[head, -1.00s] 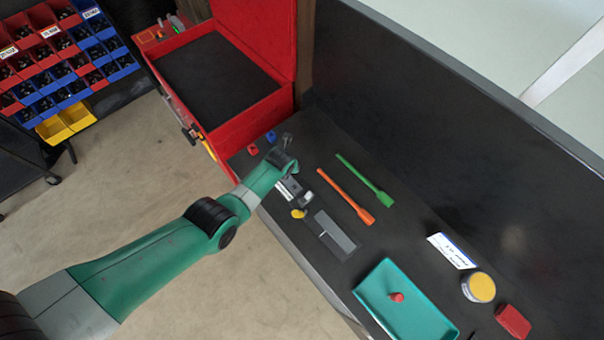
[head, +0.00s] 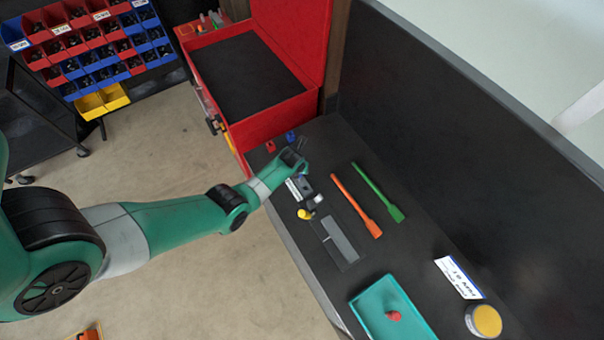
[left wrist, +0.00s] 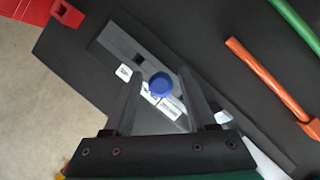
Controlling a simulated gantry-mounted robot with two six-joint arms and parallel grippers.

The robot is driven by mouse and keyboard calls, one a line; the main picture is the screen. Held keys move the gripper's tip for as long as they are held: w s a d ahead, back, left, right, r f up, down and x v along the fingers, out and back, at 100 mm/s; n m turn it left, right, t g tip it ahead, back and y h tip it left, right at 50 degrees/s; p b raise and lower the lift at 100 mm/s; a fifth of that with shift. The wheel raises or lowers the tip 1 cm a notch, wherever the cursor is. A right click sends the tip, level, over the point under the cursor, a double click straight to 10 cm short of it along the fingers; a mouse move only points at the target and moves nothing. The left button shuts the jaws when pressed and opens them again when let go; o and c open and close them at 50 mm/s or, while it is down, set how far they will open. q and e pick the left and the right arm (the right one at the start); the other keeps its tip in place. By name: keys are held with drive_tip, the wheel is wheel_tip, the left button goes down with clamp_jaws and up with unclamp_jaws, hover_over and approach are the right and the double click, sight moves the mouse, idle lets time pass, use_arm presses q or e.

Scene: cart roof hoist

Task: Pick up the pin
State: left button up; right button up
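A round blue head (left wrist: 160,83), which looks like the top of a pin, shows in the left wrist view over a grey plate (left wrist: 118,42) with white labels. My left gripper (left wrist: 160,78) is open, with a finger on each side of the blue head and a gap on both sides. I cannot tell their height difference. A red-headed peg (head: 393,315) stands in a teal tray (head: 372,296). My right gripper is out of view.
Orange (head: 356,205) and green (head: 380,192) handled tools lie right of the gripper. A yellow round piece (head: 304,214) and a grey strip (head: 338,240) are close by. A red open box (head: 265,120) stands behind; a label card (head: 459,277) and yellow-topped jar (head: 486,320) lie front right.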

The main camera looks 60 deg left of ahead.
use_arm(q)
clamp_jaws()
idle(1.2)
